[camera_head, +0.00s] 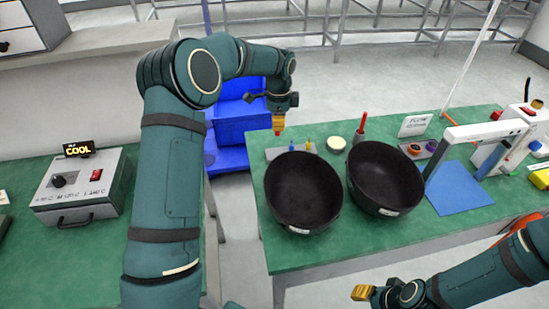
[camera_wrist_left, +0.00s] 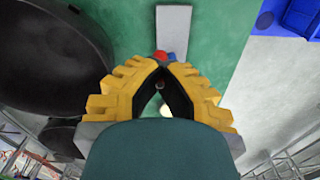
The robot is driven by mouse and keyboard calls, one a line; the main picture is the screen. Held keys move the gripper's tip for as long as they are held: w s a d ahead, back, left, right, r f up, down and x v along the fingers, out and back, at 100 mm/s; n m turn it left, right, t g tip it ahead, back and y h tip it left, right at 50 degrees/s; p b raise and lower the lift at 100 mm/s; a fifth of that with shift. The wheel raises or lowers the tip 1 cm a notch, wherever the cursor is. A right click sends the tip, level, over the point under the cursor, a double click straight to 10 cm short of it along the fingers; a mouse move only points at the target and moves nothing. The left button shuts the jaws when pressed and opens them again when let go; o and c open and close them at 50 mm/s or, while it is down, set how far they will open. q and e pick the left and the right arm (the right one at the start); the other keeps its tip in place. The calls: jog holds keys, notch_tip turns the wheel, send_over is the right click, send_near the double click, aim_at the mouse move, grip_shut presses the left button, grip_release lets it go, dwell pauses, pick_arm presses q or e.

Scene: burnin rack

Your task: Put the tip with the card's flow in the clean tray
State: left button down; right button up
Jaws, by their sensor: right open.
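My left gripper (camera_head: 278,129) hangs above the left end of a small grey strip (camera_head: 281,153). Small blue and yellow tips (camera_head: 309,143) stand on the strip. Two dark round trays, the left one (camera_head: 303,188) and the right one (camera_head: 386,176), have front labels too small to read. A white card (camera_head: 415,125) stands behind them; its writing is hard to read. My right gripper (camera_head: 362,292) is open and empty at the bottom, in front of the table.
A control box (camera_head: 79,185) with a "COOL" display is on the left bench. A round pale tin (camera_head: 336,144) and a red-handled tool (camera_head: 361,125) stand behind the trays. A blue mat (camera_head: 459,188) and a white frame (camera_head: 484,131) are at right. A blue chair (camera_head: 240,120) is behind.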

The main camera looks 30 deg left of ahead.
pick_arm(q)
jog(key=shift+m, duration=0.9)
jog(key=shift+w+a+f+b, duration=0.3)
jog(key=shift+f+b, duration=0.15)
jog(key=shift+f, duration=1.25)
jog(key=shift+w+a+f+b, duration=0.15)
jog(key=shift+a+f+b, duration=0.25)
jog(key=shift+f, duration=1.25)
jog(key=shift+w+a+f+b, duration=0.25)
jog(key=shift+f+b, duration=0.2)
jog(key=shift+f, duration=1.25)
jog(key=shift+f, duration=0.1)
jog(key=shift+f, duration=0.1)
jog(key=c, duration=1.2)
grip_release()
jog(key=shift+o, duration=0.3)
